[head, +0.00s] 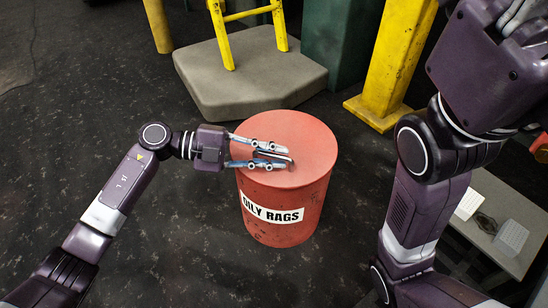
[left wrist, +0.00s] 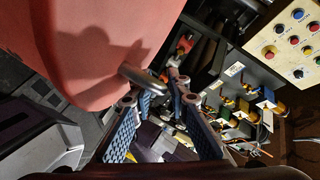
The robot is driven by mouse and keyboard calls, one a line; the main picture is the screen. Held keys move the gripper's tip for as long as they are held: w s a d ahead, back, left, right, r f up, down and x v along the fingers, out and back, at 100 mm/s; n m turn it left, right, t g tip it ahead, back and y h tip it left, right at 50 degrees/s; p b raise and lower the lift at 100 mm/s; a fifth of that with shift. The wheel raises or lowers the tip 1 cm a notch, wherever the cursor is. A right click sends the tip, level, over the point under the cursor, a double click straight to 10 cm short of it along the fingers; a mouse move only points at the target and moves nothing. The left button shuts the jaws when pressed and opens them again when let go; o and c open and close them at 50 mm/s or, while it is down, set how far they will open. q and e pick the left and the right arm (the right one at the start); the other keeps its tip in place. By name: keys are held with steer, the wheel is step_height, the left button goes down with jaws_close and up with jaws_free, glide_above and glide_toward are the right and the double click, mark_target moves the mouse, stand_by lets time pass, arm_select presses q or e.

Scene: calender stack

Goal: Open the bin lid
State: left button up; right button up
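The red bin (head: 318,200) stands on the floor, upright, with an "OILY RAGS" label on its side. Its round red lid (head: 305,135) lies flat on top, shut. A metal handle (head: 279,157) shows on the lid. My left gripper (head: 280,148) reaches over the lid from the left, its two fingers apart with the handle between them near the tips. In the left wrist view the handle (left wrist: 140,76) reaches in between the open fingertips (left wrist: 153,92); I cannot tell whether they touch it. The red surface fills the upper left there.
A grey platform (head: 245,85) with a yellow stand (head: 227,40) is behind the bin. A yellow post (head: 395,60) stands behind on the right. A low grey table (head: 510,220) with small items is at the right. Dark floor left of the bin is clear.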

arm_select(q)
jaws_close()
stand_by(0.4)
